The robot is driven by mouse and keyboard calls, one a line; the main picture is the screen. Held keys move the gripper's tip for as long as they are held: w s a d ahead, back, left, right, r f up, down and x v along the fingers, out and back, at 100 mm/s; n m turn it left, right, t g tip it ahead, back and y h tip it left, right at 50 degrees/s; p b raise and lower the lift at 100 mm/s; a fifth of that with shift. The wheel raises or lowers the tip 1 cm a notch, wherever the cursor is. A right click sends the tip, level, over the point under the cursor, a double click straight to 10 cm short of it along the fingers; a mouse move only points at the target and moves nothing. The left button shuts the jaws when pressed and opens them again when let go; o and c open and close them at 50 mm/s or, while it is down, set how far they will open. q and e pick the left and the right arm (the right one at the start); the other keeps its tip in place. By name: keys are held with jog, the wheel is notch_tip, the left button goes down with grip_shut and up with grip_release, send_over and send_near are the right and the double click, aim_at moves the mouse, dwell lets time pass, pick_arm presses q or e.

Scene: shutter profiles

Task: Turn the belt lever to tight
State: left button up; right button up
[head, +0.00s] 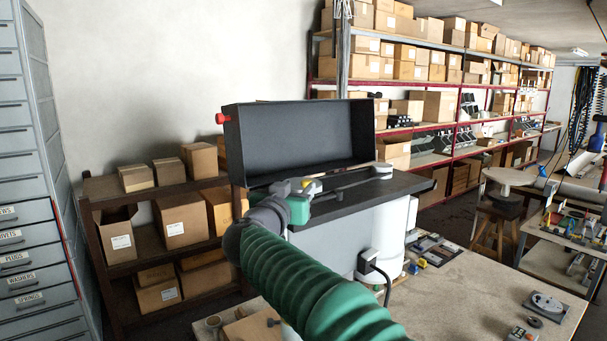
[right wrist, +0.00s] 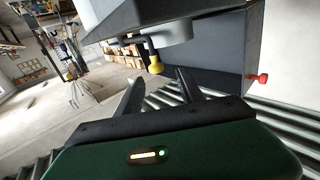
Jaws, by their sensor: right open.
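The machine has a dark open-fronted cover (head: 300,137) standing over a flat dark top (head: 395,188). A short dark lever with a yellow knob (right wrist: 156,66) hangs below the machine in the right wrist view. Only a bit of yellow (head: 308,184) shows beside my gripper in the head view. I take this as the belt lever; no tight marking is readable. My right gripper (right wrist: 160,88) is open, with the yellow knob just beyond and between its fingertips, apart from them. In the head view the green right gripper (head: 304,190) is at the machine's left front. My left gripper is out of view.
A red knob (head: 222,118) sticks out from the cover's left end. A pale pulley-like disc (head: 381,169) sits at the top's right. A workbench (head: 470,290) with small parts lies below. Shelves with cardboard boxes (head: 180,220) stand behind at left.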

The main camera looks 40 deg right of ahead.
aim_at(303, 183)
jog(key=x, duration=0.3)
jog(key=p+x, duration=0.1)
jog(key=x, duration=0.3)
jog(key=shift+s+d+f, duration=0.25)
jog(key=shift+s+d, duration=0.05)
jog(key=shift+s+a+r, duration=0.1)
jog(key=shift+a, duration=0.4)
jog(key=shift+c, duration=1)
jog(key=shift+a, duration=0.15)
jog(key=c, duration=0.5)
grip_shut()
